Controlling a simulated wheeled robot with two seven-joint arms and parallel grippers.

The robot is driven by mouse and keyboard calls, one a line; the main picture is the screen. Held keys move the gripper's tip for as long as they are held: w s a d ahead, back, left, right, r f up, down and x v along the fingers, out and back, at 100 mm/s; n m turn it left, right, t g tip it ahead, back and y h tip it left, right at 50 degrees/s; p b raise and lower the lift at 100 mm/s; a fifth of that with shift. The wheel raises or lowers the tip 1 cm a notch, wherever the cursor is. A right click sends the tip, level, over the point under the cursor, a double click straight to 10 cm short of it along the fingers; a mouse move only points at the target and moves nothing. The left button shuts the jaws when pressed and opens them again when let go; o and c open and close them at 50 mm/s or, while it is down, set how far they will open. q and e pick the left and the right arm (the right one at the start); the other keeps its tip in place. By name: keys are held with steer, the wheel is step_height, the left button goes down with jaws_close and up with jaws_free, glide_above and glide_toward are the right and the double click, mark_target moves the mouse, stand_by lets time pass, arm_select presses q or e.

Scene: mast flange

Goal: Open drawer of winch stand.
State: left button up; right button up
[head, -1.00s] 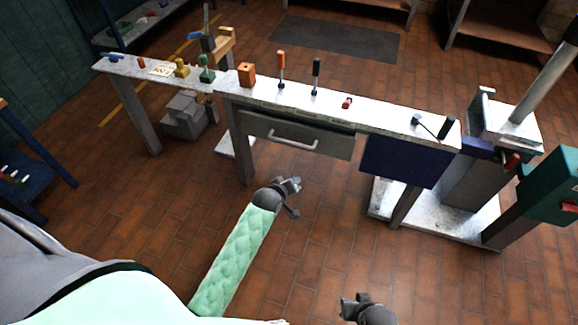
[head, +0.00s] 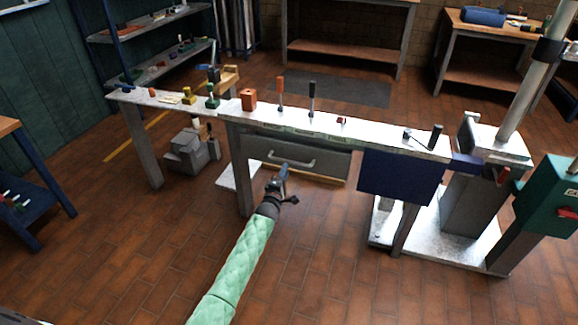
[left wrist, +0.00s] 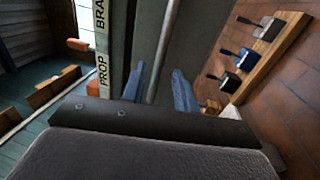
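The winch stand (head: 380,133) is a long, pale-topped bench with grey legs. Its grey drawer (head: 328,163) hangs under the top, and its front looks shut. A pale bar handle (head: 291,163) runs across the front; in the left wrist view the handle (left wrist: 168,45) passes between my finger tips. My left gripper (head: 281,176) is just in front of the handle. Its two blue fingers in the left wrist view (left wrist: 157,82) are apart, one on each side of the bar; I cannot tell whether they touch it. My right gripper is not in view.
A dark blue panel (head: 400,178) hangs right of the drawer. A wooden rail with several small blocks (left wrist: 262,50) lies below the drawer. Orange-handled (head: 280,92) and black-handled (head: 312,97) tools stand on top. A grey machine (head: 190,152) sits under the left bench. The front floor is clear.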

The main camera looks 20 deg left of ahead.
mark_target(289, 162)
arm_select(q)
steer(key=shift+w+d+r, duration=0.1)
steer(key=shift+w+r, duration=0.1)
steer(key=shift+w, duration=0.75)
steer(key=shift+w+a+r, duration=0.1)
steer(key=shift+w+r, duration=0.1)
steer(key=shift+w, duration=0.75)
steer(key=shift+w+d+r, duration=0.1)
steer(key=shift+w+r, duration=0.1)
steer(key=shift+w, duration=0.75)
jaws_close()
